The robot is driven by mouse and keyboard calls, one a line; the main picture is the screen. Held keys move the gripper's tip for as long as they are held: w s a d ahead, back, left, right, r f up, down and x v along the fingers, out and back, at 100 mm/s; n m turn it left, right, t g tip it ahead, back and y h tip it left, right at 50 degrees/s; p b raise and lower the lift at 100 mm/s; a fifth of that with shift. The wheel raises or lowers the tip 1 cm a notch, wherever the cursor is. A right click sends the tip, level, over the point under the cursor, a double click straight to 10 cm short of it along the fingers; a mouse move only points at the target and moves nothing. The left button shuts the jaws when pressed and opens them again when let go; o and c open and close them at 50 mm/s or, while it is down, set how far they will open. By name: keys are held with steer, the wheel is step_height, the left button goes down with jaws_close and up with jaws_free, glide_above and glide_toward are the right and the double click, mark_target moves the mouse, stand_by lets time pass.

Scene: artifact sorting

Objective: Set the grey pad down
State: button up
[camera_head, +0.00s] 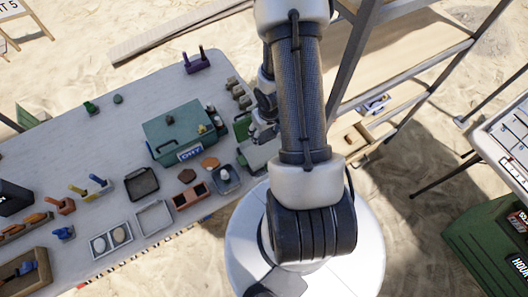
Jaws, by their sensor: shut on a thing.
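My gripper (262,133) is over the right end of the long table, left of my arm and partly hidden by it. It is shut on a flat grey piece, the grey pad (258,154), which shows just below the fingers near the table's front edge. My arm covers the pad's right side. I cannot tell whether the pad touches the table.
A teal case (175,128) stands left of my gripper, and a green item (242,126) is close beside it. A blue-grey tray (226,180) and a reddish-brown box (190,196) lie near the front edge. Bare tabletop (150,90) shows behind the case.

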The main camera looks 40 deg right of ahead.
mark_target(264, 151)
step_height(264, 151, down, 12)
steer(key=b, duration=0.6)
steer(key=shift+w, duration=0.1)
steer(key=shift+f, duration=0.15)
steer(key=o, duration=0.9)
